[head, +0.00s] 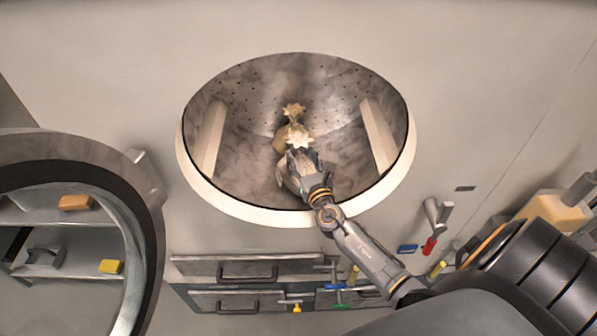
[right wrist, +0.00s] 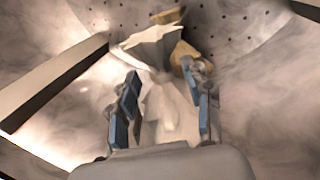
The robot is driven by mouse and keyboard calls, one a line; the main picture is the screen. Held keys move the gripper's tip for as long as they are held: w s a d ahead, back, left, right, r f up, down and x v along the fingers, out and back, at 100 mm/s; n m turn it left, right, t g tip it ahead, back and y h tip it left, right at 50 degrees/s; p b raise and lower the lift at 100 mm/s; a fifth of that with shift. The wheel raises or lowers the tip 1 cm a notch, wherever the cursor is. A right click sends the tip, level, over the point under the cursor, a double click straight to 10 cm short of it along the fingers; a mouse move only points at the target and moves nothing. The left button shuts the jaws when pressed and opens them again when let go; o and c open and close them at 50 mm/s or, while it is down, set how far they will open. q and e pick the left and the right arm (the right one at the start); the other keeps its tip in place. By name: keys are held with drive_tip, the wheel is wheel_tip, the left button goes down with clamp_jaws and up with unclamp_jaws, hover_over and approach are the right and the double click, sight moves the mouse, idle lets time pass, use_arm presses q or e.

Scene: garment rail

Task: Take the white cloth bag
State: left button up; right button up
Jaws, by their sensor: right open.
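The white cloth bag (head: 301,142) is inside the round metal drum, with its pleated top showing above my right gripper; the gripper hides its lower part. In the right wrist view the white cloth bag (right wrist: 168,108) stands between the two blue-padded fingers. My right gripper (head: 298,160) reaches into the drum and is open around the bag; it also shows in the right wrist view (right wrist: 161,75), with gaps at the fingers. A tan bag (head: 284,136) is close behind the white one, partly hidden; it also shows in the right wrist view (right wrist: 186,54). My left gripper is not in view.
The drum's pale rim (head: 247,212) surrounds my right arm. Light ribs (head: 378,135) stand at both sides inside. A round door (head: 150,215) hangs open at the left. Drawers (head: 245,268) and several tools lie below. The drum floor beside the bags looks clear.

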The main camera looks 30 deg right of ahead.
sight(301, 154)
drive_tip(key=x, duration=0.3)
drive_tip(key=shift+w+d+f, duration=0.1)
drive_tip(key=shift+w+f, duration=0.1)
drive_tip(key=shift+s, duration=0.1)
drive_tip(key=shift+c, duration=0.4)
clamp_jaws()
drive_tip(key=shift+r, duration=0.1)
